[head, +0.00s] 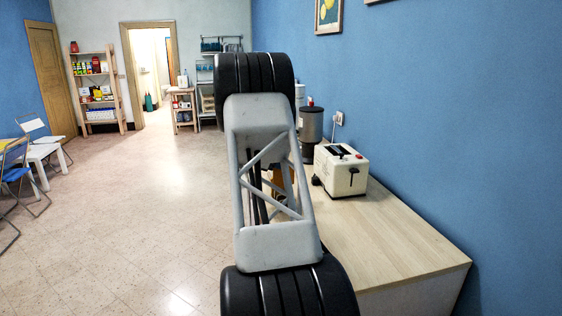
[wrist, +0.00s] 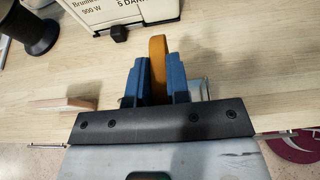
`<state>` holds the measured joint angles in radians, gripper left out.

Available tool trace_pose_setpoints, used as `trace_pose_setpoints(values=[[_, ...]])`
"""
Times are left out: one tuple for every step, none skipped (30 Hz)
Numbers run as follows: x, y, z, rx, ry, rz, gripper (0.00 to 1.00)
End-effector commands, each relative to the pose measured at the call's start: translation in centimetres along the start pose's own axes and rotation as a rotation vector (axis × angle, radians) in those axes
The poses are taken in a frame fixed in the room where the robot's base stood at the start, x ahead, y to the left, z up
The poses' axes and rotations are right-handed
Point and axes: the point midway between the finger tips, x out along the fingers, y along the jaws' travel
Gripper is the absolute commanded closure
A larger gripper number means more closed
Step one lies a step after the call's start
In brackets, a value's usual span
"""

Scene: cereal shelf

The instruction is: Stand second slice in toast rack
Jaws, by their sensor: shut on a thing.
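In the wrist view my gripper (wrist: 153,85) points at the counter, its two blue fingers shut on an upright orange-brown toast slice (wrist: 158,62) that stands out beyond the fingertips. A bit of thin metal wire (wrist: 206,88), perhaps part of the toast rack, shows just right of the right finger. The rest of it is hidden behind the gripper, so I cannot tell whether the slice is in it.
A cream toaster (head: 341,170) stands on the wooden counter (head: 385,238) against the blue wall; its lower edge (wrist: 125,18) lies beyond the slice. A dark canister (head: 311,133) stands behind it. A flat light-brown piece (wrist: 66,104) lies left of my gripper. The counter's near right is clear.

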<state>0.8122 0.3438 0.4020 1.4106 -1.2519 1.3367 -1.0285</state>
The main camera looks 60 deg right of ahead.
Motion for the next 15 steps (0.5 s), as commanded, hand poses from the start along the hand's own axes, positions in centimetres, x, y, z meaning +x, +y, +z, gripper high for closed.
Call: trace_pose_setpoints(values=[[0.1, 0.0, -0.3, -0.001, 0.000, 0.000, 1.00], [0.2, 0.0, -0.4, -0.001, 0.000, 0.000, 1.00], [0.3, 0.0, -0.6, -0.001, 0.000, 0.000, 1.00], [0.3, 0.0, -0.8, -0.001, 0.000, 0.000, 1.00], [0.4, 0.0, -0.9, -0.001, 0.000, 0.000, 1.00], [0.5, 0.0, -1.1, -0.001, 0.000, 0.000, 1.00], [0.5, 0.0, -1.3, -0.001, 0.000, 0.000, 1.00], [0.6, 0.0, -1.4, -0.001, 0.000, 0.000, 1.00], [0.7, 0.0, -1.6, 0.000, 0.000, 0.000, 1.00], [0.7, 0.0, -1.8, 0.000, 0.000, 0.000, 1.00], [0.8, 0.0, -1.9, 0.000, 0.000, 0.000, 1.00], [0.9, 0.0, -2.1, 0.000, 0.000, 0.000, 1.00], [0.9, 0.0, -2.3, 0.000, 0.000, 0.000, 1.00], [1.0, 0.0, -2.4, 0.000, 0.000, 0.000, 1.00], [1.1, 0.0, -2.6, 0.000, 0.000, 0.000, 1.00]])
